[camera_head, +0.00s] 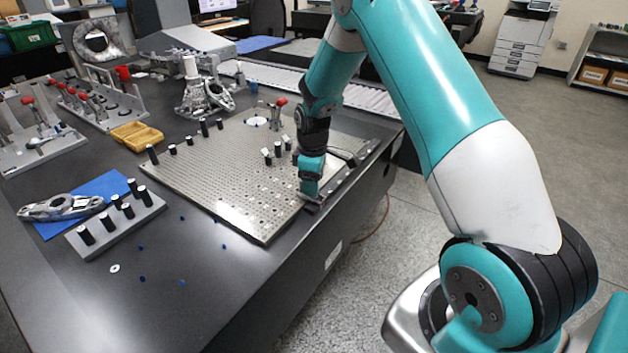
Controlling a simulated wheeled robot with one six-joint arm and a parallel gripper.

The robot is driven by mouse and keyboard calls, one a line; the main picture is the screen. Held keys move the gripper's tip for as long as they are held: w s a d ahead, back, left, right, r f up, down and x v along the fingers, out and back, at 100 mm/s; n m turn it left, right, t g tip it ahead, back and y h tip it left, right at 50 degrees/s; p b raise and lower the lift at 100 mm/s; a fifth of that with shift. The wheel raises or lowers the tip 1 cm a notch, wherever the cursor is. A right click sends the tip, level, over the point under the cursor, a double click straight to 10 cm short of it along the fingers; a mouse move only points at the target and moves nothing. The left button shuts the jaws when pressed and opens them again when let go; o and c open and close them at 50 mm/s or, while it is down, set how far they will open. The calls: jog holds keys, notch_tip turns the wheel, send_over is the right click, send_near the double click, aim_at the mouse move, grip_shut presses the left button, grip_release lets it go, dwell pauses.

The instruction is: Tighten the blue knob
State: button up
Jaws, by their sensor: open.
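My teal and black arm reaches down to the right edge of the perforated metal plate (215,185) on the dark table. My gripper (313,205) is at this edge, close to a dark bar (345,182) that runs along it. My gripper is open, but its fingers are small and hard to make out. I cannot pick out a blue knob for certain; my wrist hides the spot right at the gripper. Several tiny blue pieces (182,282) lie on the table at the front left, too small to identify.
Black pins and a red-handled clamp (279,104) stand on the plate near my wrist. A grey block with black pegs (115,226), a blue mat (105,187) with a metal part, and a yellow tray (137,136) lie left. The table's front is mostly clear.

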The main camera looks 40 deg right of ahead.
jog(key=shift+c, duration=0.3)
jog(key=c, duration=0.9)
jog(key=shift+w+m+p, duration=0.1)
jog(key=shift+m+p, duration=0.35)
jog(key=shift+m, duration=1.05)
jog(key=o, duration=1)
jog(key=shift+c, duration=0.2)
notch_tip(320, 180, up, 17)
jog(key=shift+r, duration=0.2)
